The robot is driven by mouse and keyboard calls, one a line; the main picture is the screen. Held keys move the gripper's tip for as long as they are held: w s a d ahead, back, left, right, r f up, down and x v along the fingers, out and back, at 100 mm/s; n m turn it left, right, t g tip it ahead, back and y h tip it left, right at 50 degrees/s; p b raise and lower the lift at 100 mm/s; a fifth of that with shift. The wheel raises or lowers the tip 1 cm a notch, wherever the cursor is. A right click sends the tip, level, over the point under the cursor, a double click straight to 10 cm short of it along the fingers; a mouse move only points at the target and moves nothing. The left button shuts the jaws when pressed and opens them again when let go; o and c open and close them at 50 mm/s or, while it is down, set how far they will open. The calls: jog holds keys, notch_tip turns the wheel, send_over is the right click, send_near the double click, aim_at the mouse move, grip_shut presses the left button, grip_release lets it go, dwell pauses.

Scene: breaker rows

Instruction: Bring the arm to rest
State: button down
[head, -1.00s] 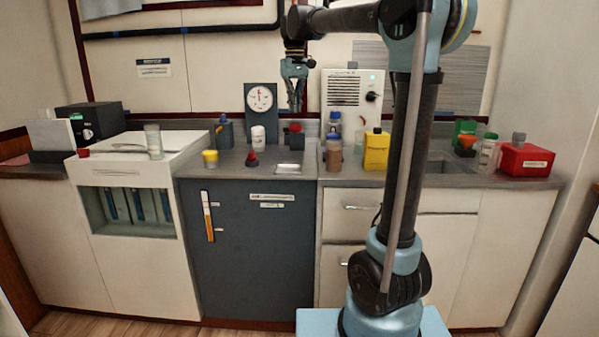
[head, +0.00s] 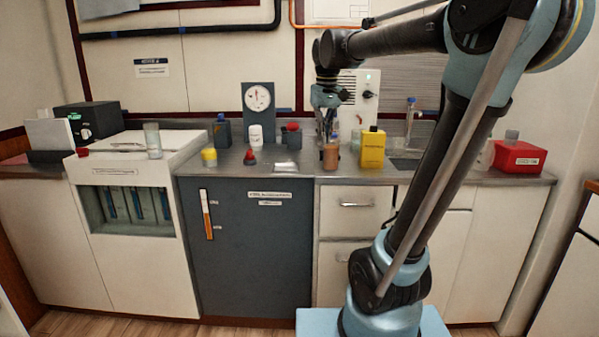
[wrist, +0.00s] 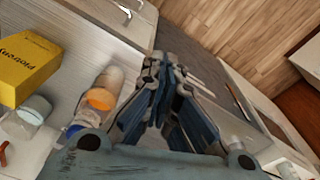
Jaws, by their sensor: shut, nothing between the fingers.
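My gripper (head: 327,125) is shut and empty. In the head view it points down over the back of the counter (head: 225,163), just behind a brown jar (head: 331,156) and left of a yellow bottle (head: 373,148). Whether it touches anything there I cannot tell. My arm reaches across the upper right of the head view, bent at the elbow, and hides part of the counter and sink.
The yellow box-like bottle also shows in the wrist view (wrist: 28,65). A white vent panel (head: 358,92) stands behind the gripper. A dial gauge (head: 258,97) stands to its left, and a red container (head: 518,157) is at the right end. The floor in front is clear.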

jog(key=s+d+f+m, duration=0.1)
jog(key=s+d+f, duration=0.2)
jog(key=s+f, duration=0.4)
jog(key=s+d+f+m+t, duration=0.1)
jog(key=s+d+f, duration=0.3)
jog(key=s+f, duration=0.3)
jog(key=s+d+f+m, duration=0.1)
jog(key=s+d+f, duration=0.3)
jog(key=s+f, duration=0.3)
notch_tip(320, 180, down, 6)
jog(key=shift+s+r+m, duration=0.1)
jog(key=shift+s+m, duration=0.15)
jog(key=shift+m, duration=0.05)
jog(key=shift+d, duration=0.1)
